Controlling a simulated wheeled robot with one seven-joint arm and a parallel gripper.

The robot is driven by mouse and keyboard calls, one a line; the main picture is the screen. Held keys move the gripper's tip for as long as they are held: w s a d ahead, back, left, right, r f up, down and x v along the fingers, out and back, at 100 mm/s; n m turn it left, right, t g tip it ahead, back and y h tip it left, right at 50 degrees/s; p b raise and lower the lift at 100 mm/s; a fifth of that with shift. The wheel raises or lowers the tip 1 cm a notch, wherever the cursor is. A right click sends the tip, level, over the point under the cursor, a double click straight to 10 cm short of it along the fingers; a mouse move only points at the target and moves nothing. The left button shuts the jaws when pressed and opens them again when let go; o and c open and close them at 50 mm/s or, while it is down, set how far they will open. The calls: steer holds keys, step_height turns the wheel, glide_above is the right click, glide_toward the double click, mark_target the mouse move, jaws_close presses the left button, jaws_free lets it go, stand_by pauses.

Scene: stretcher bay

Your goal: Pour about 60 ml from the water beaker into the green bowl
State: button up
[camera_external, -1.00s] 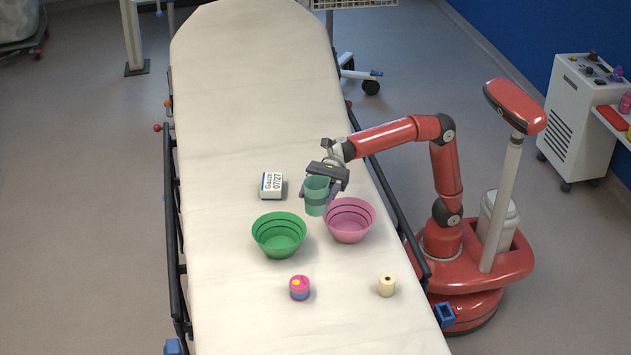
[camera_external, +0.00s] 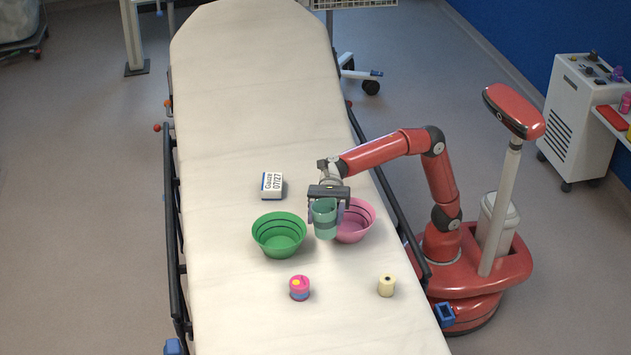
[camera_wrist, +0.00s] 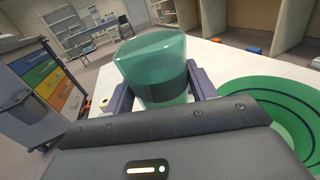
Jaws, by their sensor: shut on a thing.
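My gripper (camera_external: 326,208) is shut on the translucent teal water beaker (camera_external: 324,222), with a finger on each side of it. The beaker is close to upright in the external view, in front of the pink bowl's left part and to the right of the green bowl (camera_external: 279,236). In the wrist view the beaker (camera_wrist: 154,62) stands between the fingers with a dark band around it, and looks slightly tilted. The green bowl (camera_wrist: 285,100) shows at the right there, partly cut off by the frame. I cannot make out the water level.
The pink bowl (camera_external: 358,222) stands right of the green one, partly hidden by the beaker. A gauze box (camera_external: 272,185) lies behind. A pink-and-blue container (camera_external: 299,288) and a cream roll (camera_external: 387,286) stand in front on the stretcher (camera_external: 250,110). Its far part is clear.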

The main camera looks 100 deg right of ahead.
steer(key=m, duration=0.1)
steer(key=w+m, duration=0.1)
steer(key=m, duration=0.1)
steer(key=shift+w+d+r, duration=0.25)
steer(key=shift+d, duration=0.15)
steer(key=shift+w+d+r+m+t+y+p, duration=0.1)
steer(key=shift+w+d+m+t+p, duration=0.2)
steer(key=shift+m, duration=0.9)
steer(key=shift+w+d+m+t+y+p, duration=0.15)
steer(key=shift+w+m, duration=0.3)
steer(key=shift+m, duration=0.75)
steer(key=shift+w+d+r+m+t+y+p, duration=0.15)
steer(key=shift+w+m+t, duration=0.15)
steer(key=shift+m, duration=0.9)
steer(key=shift+f+m, duration=0.25)
steer(key=shift+m, duration=0.05)
steer(key=shift+w+r+m+t+p, duration=0.1)
steer(key=shift+r+m+t+p, duration=0.25)
steer(key=shift+m+p, duration=0.55)
steer(key=shift+w+d+r+m+p, duration=0.15)
steer(key=shift+r+m+p, duration=0.35)
steer(key=shift+m+p, duration=0.7)
steer(key=shift+w+d+f+m+h+p, duration=0.15)
steer(key=shift+w+f+m+h+p, duration=0.15)
steer(key=shift+w+m+p, duration=0.2)
